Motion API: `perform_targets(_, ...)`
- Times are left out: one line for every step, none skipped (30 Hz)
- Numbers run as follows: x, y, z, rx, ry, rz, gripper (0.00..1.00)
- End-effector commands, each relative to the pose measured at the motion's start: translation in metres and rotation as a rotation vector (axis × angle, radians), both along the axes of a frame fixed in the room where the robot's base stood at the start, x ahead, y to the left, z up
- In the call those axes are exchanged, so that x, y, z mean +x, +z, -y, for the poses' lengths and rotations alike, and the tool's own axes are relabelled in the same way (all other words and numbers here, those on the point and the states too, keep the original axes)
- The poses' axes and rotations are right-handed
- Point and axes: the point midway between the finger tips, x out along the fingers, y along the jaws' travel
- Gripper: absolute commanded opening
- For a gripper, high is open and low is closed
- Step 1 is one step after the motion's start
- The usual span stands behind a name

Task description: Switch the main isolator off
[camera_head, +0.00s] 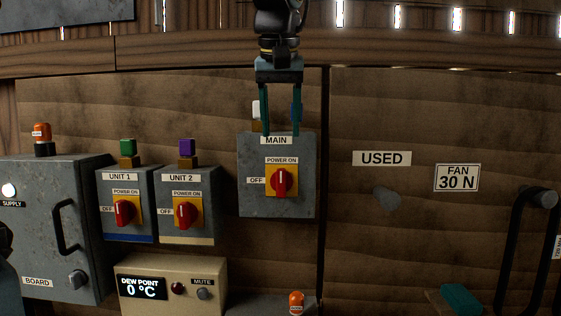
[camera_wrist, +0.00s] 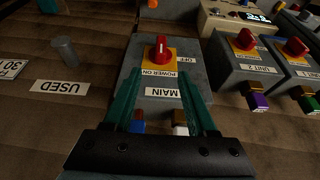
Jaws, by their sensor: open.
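The main isolator (camera_head: 248,200) is a grey wall box labelled MAIN, with a red rotary knob (camera_head: 281,181) on a yellow plate. Its handle stands upright, toward the POWER ON label at the top; OFF is marked on the left. My gripper (camera_head: 281,132) points down in front of the box's upper part, above the knob, with its two green fingers apart and nothing between them. In the wrist view the knob (camera_wrist: 160,50) lies beyond the fingertips, roughly centred between them. White and blue pieces on top of the box are partly hidden by the fingers.
Unit 1 (camera_head: 107,182) and Unit 2 (camera_head: 169,222) isolators, with similar red knobs, are to the left. A dew point box (camera_head: 210,275) stands below them. A peg (camera_head: 386,198) under the USED label sticks out to the right. The wall just right of the main box is clear.

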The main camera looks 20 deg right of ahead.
Motion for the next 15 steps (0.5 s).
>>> perform_targets(0.002, -0.006, 0.001, 0.002, 0.0, -0.002, 0.57)
perform_targets(0.004, -0.01, 0.001, 0.002, 0.001, -0.003, 0.57)
perform_targets(0.006, -0.016, 0.002, 0.002, 0.001, -0.003, 0.57)
perform_targets(0.008, -0.021, 0.002, 0.003, 0.001, -0.004, 0.57)
perform_targets(0.011, -0.027, 0.003, 0.003, 0.002, -0.004, 0.57)
perform_targets(0.014, -0.034, 0.004, 0.004, 0.001, -0.005, 0.57)
perform_targets(0.015, -0.04, 0.005, 0.004, 0.001, -0.005, 0.57)
perform_targets(0.017, -0.045, 0.006, 0.003, 0.0, -0.004, 0.57)
perform_targets(0.02, -0.052, 0.008, 0.003, 0.0, -0.005, 0.57)
perform_targets(0.022, -0.057, 0.009, 0.002, 0.0, -0.005, 0.57)
perform_targets(0.024, -0.062, 0.009, 0.003, 0.0, -0.005, 0.57)
perform_targets(0.026, -0.067, 0.01, 0.003, -0.001, -0.004, 0.57)
perform_targets(0.027, -0.071, 0.011, 0.002, -0.001, -0.003, 0.57)
perform_targets(0.029, -0.075, 0.012, 0.002, 0.0, -0.004, 0.57)
perform_targets(0.031, -0.08, 0.013, 0.002, 0.0, -0.005, 0.57)
